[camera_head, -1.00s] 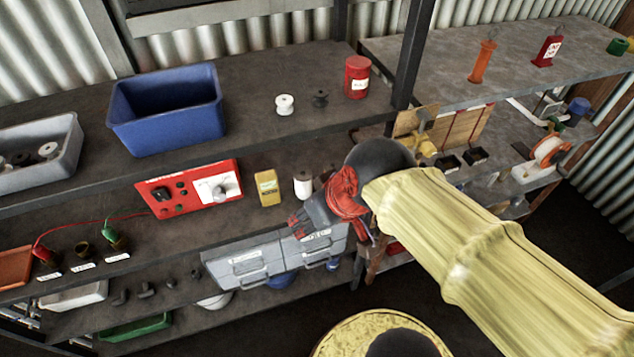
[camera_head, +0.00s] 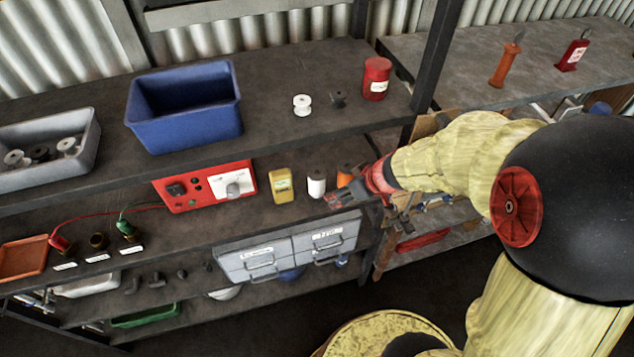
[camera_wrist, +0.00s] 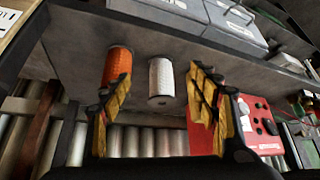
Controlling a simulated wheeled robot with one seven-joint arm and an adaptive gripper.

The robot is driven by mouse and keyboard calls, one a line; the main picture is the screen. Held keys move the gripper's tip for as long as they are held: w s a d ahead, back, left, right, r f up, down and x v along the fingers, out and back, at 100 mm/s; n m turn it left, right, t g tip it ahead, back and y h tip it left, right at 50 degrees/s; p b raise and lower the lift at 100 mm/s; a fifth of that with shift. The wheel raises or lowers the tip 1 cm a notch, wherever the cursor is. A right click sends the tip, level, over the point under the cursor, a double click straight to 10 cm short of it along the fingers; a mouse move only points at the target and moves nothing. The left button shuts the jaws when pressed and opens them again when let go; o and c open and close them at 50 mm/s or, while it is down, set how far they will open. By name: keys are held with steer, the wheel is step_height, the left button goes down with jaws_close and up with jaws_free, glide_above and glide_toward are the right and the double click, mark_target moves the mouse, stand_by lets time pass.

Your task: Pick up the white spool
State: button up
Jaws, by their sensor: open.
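A white spool (camera_head: 316,184) stands upright on the middle shelf, between a yellow box and an orange spool (camera_head: 345,173). The white spool also shows in the wrist view (camera_wrist: 160,80), framed between my fingers, with the orange spool (camera_wrist: 118,64) beside it, partly behind one finger. My gripper (camera_head: 336,199) is at the front of that shelf, just right of the white spool. In the wrist view my gripper (camera_wrist: 158,88) is open, with nothing clearly held.
The yellow box (camera_head: 281,186) and a red power unit (camera_head: 205,187) stand left of the white spool. Grey drawers (camera_head: 290,247) hang below the shelf edge. The top shelf above holds a blue bin (camera_head: 185,105) and a red can (camera_head: 376,78). A dark post (camera_head: 437,55) rises at right.

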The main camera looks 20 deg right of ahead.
mark_target(319, 174)
steer(key=w+a, duration=0.1)
steer(key=w, duration=0.1)
steer(key=w+a+p, duration=0.1)
steer(key=w, duration=0.2)
steer(key=w+a+p, duration=0.1)
steer(key=w, duration=0.2)
steer(key=shift+w+a, duration=0.1)
steer(key=shift+a, duration=0.15)
steer(key=shift+b+x, duration=0.75)
steer(key=shift+x, duration=1.8)
steer(key=shift+r, duration=0.1)
steer(key=c, duration=0.3)
steer(key=c, duration=1)
